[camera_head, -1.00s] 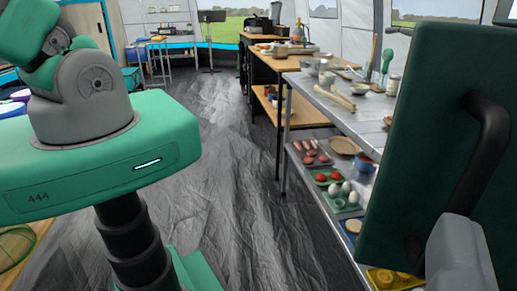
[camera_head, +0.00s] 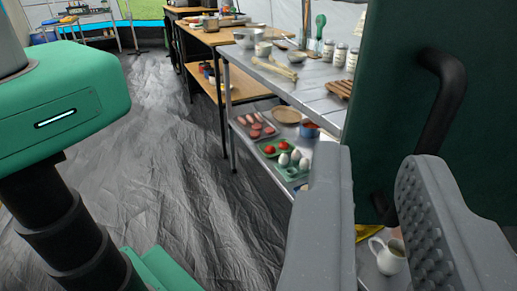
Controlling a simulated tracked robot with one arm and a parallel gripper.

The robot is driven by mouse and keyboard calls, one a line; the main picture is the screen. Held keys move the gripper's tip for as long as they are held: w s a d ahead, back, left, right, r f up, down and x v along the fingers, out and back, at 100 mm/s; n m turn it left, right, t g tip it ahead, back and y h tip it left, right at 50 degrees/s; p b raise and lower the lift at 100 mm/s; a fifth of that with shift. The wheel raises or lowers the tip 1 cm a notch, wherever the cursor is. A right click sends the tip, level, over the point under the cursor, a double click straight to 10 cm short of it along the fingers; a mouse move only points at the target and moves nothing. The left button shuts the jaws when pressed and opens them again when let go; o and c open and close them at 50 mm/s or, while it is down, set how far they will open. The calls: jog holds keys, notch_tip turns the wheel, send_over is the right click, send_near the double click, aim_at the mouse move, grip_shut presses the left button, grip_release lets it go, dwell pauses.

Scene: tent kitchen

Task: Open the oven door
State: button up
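A dark green door panel (camera_head: 400,60) fills the right side, standing upright. A black curved handle (camera_head: 446,98) is fixed to it. I take this for the oven door, but the rest of the oven is not visible. My gripper (camera_head: 375,165) is open and empty, its two grey fingers spread wide in front of the panel's lower part. The right finger covers the handle's lower stretch, and the handle's lower mount shows between the fingers. I cannot tell whether any finger touches the handle.
A metal table (camera_head: 300,88) with jars, bowls and utensils stands left of the panel. Its lower shelf holds food trays (camera_head: 255,125). A white mug (camera_head: 387,256) sits low between the fingers. The grey floor (camera_head: 165,170) at left is clear.

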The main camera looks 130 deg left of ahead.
jog(key=shift+s+d+r+p, duration=0.1)
jog(key=shift+s+p, duration=0.25)
jog(key=shift+s, duration=0.2)
jog(key=shift+s+d+r+p, duration=0.1)
jog(key=shift+s+p, duration=0.2)
jog(key=shift+s, duration=0.25)
jog(key=shift+f, duration=0.1)
